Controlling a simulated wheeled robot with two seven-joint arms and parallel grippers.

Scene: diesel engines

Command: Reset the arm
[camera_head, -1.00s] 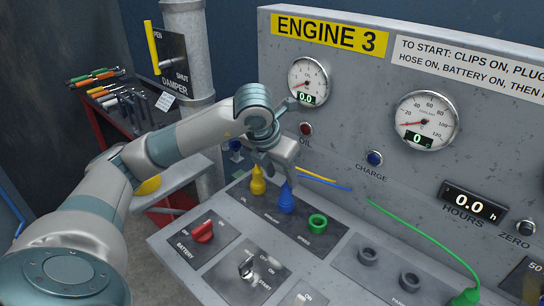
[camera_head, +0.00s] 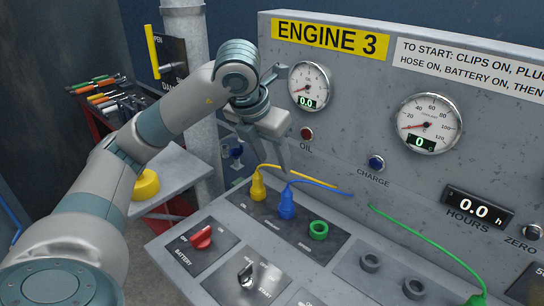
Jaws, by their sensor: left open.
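My left arm comes in from the left, and its gripper (camera_head: 262,158) is above and behind the yellow plug, near the panel's upright face. The gripper is open and I see nothing held in it. The yellow plug (camera_head: 258,187) and the blue plug (camera_head: 287,205) stand upright in the sloped panel, each with its cable running back. The fingers are apart from both plugs. My right gripper does not show.
A green ring socket (camera_head: 318,230) is empty; a green plug (camera_head: 478,298) lies at lower right with its cable. The red battery switch (camera_head: 202,237) and start key (camera_head: 247,274) are in front. The engine panel (camera_head: 350,82) stands behind. A tool cart (camera_head: 100,130) is at left.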

